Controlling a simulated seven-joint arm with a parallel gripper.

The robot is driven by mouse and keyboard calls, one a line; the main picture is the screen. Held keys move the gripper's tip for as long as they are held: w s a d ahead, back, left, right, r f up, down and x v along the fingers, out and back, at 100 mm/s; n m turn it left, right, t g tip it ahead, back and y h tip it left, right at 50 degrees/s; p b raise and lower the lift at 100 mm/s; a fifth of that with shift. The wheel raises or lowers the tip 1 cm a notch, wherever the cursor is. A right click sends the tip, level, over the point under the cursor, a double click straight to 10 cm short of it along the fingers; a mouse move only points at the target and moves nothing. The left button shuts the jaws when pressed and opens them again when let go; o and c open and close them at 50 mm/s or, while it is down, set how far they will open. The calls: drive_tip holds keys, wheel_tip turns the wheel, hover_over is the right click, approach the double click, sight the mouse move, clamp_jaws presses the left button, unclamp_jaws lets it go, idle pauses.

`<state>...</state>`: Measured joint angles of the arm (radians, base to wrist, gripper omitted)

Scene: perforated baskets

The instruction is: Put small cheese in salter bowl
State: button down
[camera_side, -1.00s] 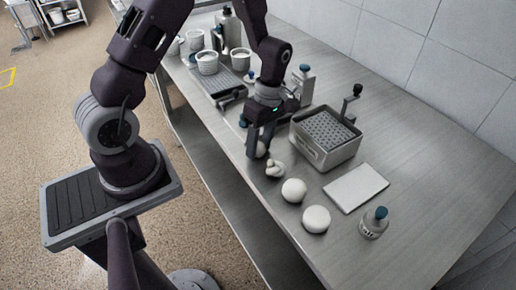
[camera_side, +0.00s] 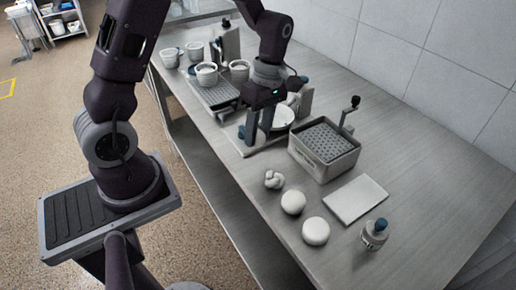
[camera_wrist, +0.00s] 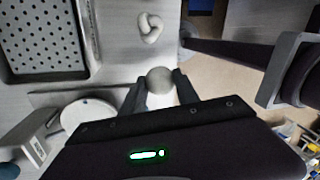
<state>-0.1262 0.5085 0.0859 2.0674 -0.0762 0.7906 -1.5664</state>
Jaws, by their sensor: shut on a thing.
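My gripper (camera_wrist: 158,88) is shut on a small round pale cheese (camera_wrist: 160,79), which shows between the fingertips in the wrist view. In the side view my gripper (camera_side: 257,136) is above the table by the front edge of the scale area, and its fingers hide the cheese. A shallow white round bowl (camera_side: 285,116), which looks like the Salter bowl, sits just behind and right of my gripper, partly hidden by my arm. It also shows in the wrist view (camera_wrist: 88,113), left of the held cheese and apart from it.
A perforated basket (camera_side: 323,163) stands to the right of my gripper. A knotted cheese (camera_side: 274,180), two round cheeses (camera_side: 293,202) (camera_side: 315,231), a white board (camera_side: 355,198) and a bottle (camera_side: 374,235) lie nearer. Several cups (camera_side: 206,75) stand behind on the left.

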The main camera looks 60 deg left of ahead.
wheel_tip(320, 180, up, 2)
drive_tip(key=w+a, duration=0.1)
drive_tip(key=w, duration=0.1)
drive_tip(key=r+n+h, duration=0.1)
drive_tip(key=r+n, duration=0.1)
drive_tip(key=n, duration=0.4)
hover_over(275, 120)
drive_tip(key=shift+t, duration=0.4)
drive_tip(key=x, duration=0.2)
drive_tip(key=w+x, duration=0.1)
drive_tip(key=x, duration=0.2)
drive_tip(key=a+x, duration=0.1)
drive_tip(key=x, duration=0.2)
drive_tip(key=shift+f, duration=0.45)
drive_tip(key=shift+f, duration=0.55)
drive_tip(key=c, duration=0.8)
unclamp_jaws()
drive_tip(key=shift+c, duration=0.2)
drive_tip(key=s+d+v, duration=0.1)
drive_tip(key=v, duration=0.6)
drive_tip(key=shift+r, duration=0.6)
